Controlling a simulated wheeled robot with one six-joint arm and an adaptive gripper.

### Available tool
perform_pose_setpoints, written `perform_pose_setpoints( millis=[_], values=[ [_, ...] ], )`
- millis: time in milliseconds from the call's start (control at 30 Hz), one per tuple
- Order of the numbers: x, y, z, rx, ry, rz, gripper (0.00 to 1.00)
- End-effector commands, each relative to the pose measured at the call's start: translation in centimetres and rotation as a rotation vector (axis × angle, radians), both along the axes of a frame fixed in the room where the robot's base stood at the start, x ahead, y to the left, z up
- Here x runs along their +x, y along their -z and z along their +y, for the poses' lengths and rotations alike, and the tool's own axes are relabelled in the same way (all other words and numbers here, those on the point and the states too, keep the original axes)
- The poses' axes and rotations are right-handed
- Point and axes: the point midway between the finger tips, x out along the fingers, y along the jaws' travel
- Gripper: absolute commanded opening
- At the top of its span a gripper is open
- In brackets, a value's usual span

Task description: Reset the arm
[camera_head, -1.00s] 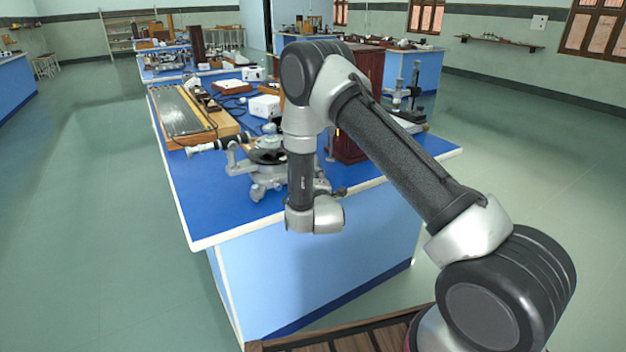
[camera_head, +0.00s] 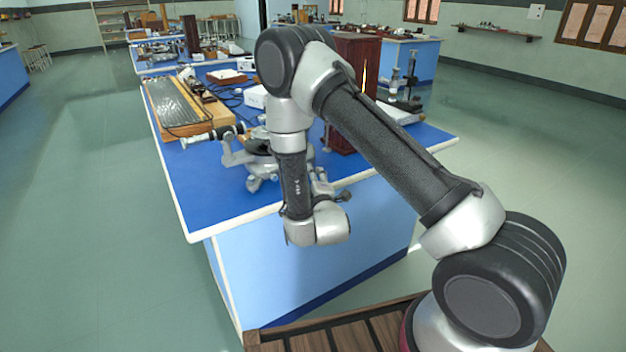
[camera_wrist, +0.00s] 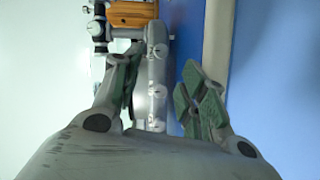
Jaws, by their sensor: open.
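My arm is bent over the front edge of the near blue-topped bench (camera_head: 235,205), with its wrist hanging just in front of that edge. A grey metal spectrometer (camera_head: 236,158) stands on the bench, partly hidden behind my arm. In the wrist view a grey metal instrument part (camera_wrist: 156,60) shows between and beyond the fingers; I cannot tell the distance.
On the bench are a grating-topped wooden board (camera_head: 178,108), a white box (camera_head: 256,97), cables and a dark red cabinet (camera_head: 345,140) behind my arm. More benches (camera_head: 405,65) stand behind. Floor on the left (camera_head: 85,220) is clear.

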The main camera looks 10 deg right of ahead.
Motion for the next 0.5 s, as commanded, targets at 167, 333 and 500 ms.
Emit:
perform_pose_setpoints(
  millis=[167,333,500],
  values=[
    [0.2,-0.3,-0.1,0.013,0.002,0.005,0.42],
    [1.6,-2.7,-0.6,0.151,0.016,0.072,0.42],
    [2.5,-8.2,-1.8,0.433,0.044,0.230,0.42]
  ],
)
